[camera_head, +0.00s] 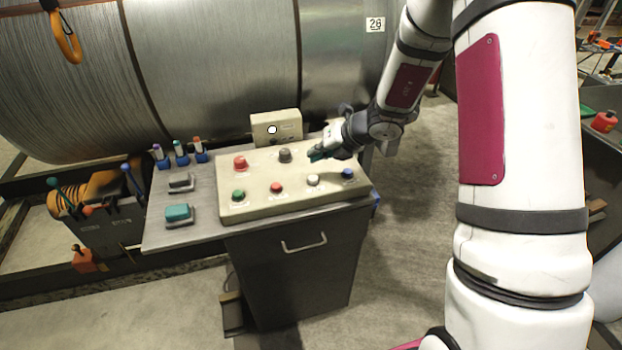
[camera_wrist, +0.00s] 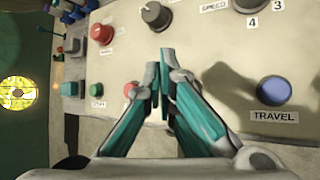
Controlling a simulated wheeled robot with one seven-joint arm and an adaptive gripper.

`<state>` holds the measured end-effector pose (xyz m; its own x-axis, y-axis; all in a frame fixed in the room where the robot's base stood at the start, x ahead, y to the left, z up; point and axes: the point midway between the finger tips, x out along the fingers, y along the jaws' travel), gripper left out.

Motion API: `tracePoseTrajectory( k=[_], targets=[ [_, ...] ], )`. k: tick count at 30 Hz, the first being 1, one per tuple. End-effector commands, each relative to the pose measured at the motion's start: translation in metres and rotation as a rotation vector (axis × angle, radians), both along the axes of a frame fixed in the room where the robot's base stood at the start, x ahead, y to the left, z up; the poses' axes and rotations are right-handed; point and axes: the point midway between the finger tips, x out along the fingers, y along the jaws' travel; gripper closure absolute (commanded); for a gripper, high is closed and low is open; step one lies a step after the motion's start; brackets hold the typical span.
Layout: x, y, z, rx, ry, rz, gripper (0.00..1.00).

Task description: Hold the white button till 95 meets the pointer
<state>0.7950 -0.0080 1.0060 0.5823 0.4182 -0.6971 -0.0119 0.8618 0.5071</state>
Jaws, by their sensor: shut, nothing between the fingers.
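The white button (camera_head: 313,180) is in the front row of the sloped control panel (camera_head: 255,207), between a small red button and a blue one. My gripper (camera_head: 318,154) is above the back right part of the panel, behind the white button in the head view. In the wrist view my gripper (camera_wrist: 160,62) has its teal fingers together with nothing between them; they hide the white button there. A plate that seems to read 26 or 28 (camera_head: 375,24) is on the large drum (camera_head: 215,65). I see neither 95 nor a clear pointer.
The panel also carries a large red button (camera_head: 240,163), a grey knob (camera_head: 285,155), a green button (camera_head: 238,195), the small red button (camera_head: 276,188) and the blue button (camera_head: 347,174), labelled TRAVEL. A beige box (camera_head: 277,122) stands behind.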

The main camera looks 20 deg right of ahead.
Motion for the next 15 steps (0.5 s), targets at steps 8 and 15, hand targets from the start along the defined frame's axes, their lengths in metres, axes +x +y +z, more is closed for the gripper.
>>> tracePoseTrajectory(
  k=[8,15],
  targets=[
    [0.002,0.0,-0.031,0.001,0.0,0.0,1.0],
    [0.0,0.0,-0.038,0.001,-0.001,0.0,1.0]
  ],
)
